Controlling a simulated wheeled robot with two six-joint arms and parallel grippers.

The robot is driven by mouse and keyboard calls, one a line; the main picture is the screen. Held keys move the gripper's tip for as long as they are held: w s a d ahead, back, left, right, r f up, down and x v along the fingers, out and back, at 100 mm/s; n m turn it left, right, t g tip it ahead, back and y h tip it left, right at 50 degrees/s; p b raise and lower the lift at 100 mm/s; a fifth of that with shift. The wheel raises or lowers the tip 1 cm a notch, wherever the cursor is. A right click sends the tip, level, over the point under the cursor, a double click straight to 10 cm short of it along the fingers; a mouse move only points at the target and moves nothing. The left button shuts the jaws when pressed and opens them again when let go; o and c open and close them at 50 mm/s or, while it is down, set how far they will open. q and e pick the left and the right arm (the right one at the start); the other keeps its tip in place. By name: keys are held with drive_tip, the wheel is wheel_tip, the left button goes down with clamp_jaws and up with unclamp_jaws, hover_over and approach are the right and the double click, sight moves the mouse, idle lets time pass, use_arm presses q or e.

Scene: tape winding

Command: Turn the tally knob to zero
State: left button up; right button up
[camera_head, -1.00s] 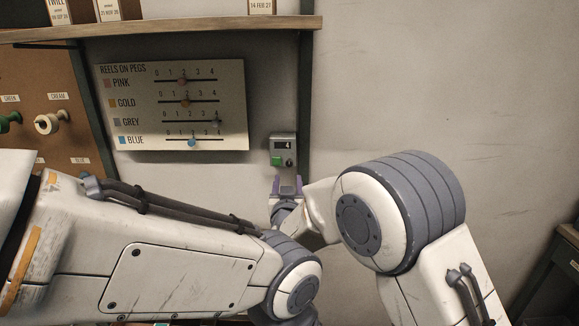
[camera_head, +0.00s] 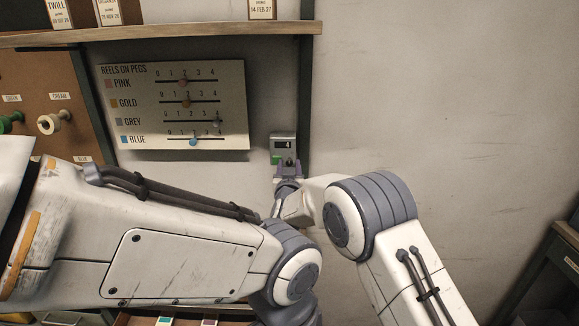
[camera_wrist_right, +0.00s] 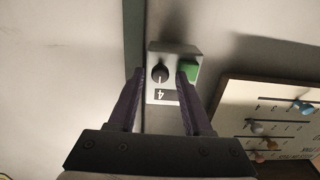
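The tally box (camera_head: 283,138) is a small grey unit on the wall, and its display (camera_head: 288,145) reads 4. Its green button (camera_head: 276,159) shows at the lower left in the head view. In the right wrist view, the black round tally knob (camera_wrist_right: 159,73) with a white pointer mark sits beside the green button (camera_wrist_right: 188,71). My right gripper (camera_head: 288,165) is in front of the box's lower part and hides the knob in the head view. In the wrist view its purple fingers (camera_wrist_right: 161,74) are open, one on each side of the knob; contact cannot be told. My left gripper is out of view.
A board headed "REELS ON PEGS" (camera_head: 205,77) with slider rows hangs left of the box. A wooden shelf (camera_head: 160,35) is above, with a dark post (camera_head: 305,100) beside the box. My left arm crosses the lower left. The wall at right is clear.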

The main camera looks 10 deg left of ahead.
clamp_jaws()
drive_tip(key=shift+f+m+b, duration=0.2)
drive_tip(key=shift+m+b, duration=0.3)
drive_tip(key=shift+b, duration=0.45)
drive_tip(key=m+b, duration=1.2)
drive_tip(key=b, duration=0.2)
drive_tip(key=shift+d+f, duration=0.1)
drive_tip(key=m+b, duration=0.3)
drive_tip(key=m, duration=0.1)
drive_tip(key=shift+m+b, duration=0.4)
drive_tip(key=shift+o, duration=1.5)
unclamp_jaws()
